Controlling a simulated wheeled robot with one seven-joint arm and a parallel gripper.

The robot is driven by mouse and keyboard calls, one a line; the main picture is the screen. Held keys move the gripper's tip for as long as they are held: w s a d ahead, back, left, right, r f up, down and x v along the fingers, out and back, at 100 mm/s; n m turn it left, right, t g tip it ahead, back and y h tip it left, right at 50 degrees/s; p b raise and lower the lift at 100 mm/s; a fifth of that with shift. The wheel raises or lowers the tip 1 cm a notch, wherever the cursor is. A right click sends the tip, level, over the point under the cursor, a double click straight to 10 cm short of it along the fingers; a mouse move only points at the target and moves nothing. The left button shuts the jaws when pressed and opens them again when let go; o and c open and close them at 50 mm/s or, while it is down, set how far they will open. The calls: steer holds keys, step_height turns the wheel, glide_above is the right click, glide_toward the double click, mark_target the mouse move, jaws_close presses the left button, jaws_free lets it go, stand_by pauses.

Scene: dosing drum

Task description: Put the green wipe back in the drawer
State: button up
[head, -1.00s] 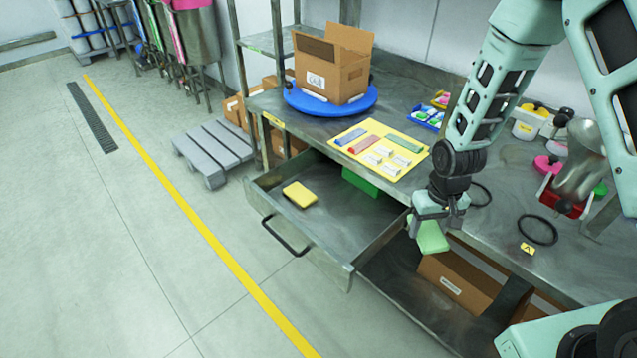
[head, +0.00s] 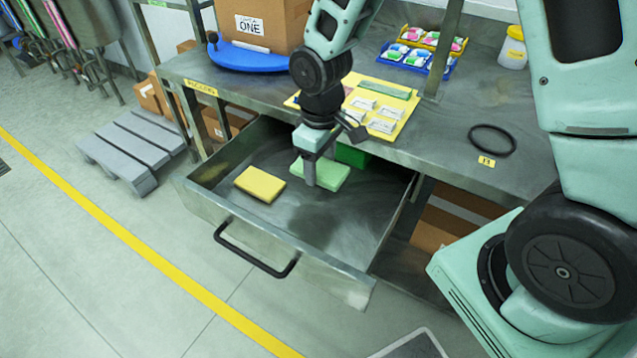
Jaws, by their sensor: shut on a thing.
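The green wipe (head: 332,174) is a pale green flat block. My gripper (head: 312,182) is shut on it, with a finger in front of its left part. The wipe is over the inside of the open drawer (head: 285,250); I cannot tell whether it touches the drawer floor. A yellow wipe (head: 260,184) lies flat in the drawer, a little to the left of the green one. A darker green object (head: 351,155) is at the back of the drawer, partly hidden.
The drawer has a dark bar handle (head: 252,254) at its front. Above it, the bench (head: 450,145) holds a yellow mat (head: 404,113) with small items, a cardboard box (head: 265,25) on a blue turntable (head: 245,58), and a black ring (head: 492,140). The drawer's front right is bare.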

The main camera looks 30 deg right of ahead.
mark_target(321, 198)
step_height(321, 198, down, 8)
steer(key=shift+r+b, duration=0.2)
steer(key=shift+b, duration=0.25)
steer(key=shift+f, duration=0.1)
steer(key=o, duration=0.9)
steer(key=shift+o, duration=0.2)
step_height(321, 198, up, 12)
steer(key=shift+r+p, duration=0.1)
steer(key=shift+p, duration=0.8)
steer(key=s+a+r, duration=0.2)
steer(key=s+r, duration=0.1)
steer(key=s, duration=0.3)
steer(key=s+a+r, duration=0.2)
steer(key=s+a, duration=0.1)
steer(key=s, duration=0.4)
steer(key=s+a+r, duration=0.2)
steer(key=s+r, duration=0.1)
steer(key=s, duration=0.4)
steer(key=shift+s+a+r+n+y, duration=0.25)
steer(key=shift+a+r+n+y, duration=0.05)
steer(key=shift+a+r+n, duration=0.1)
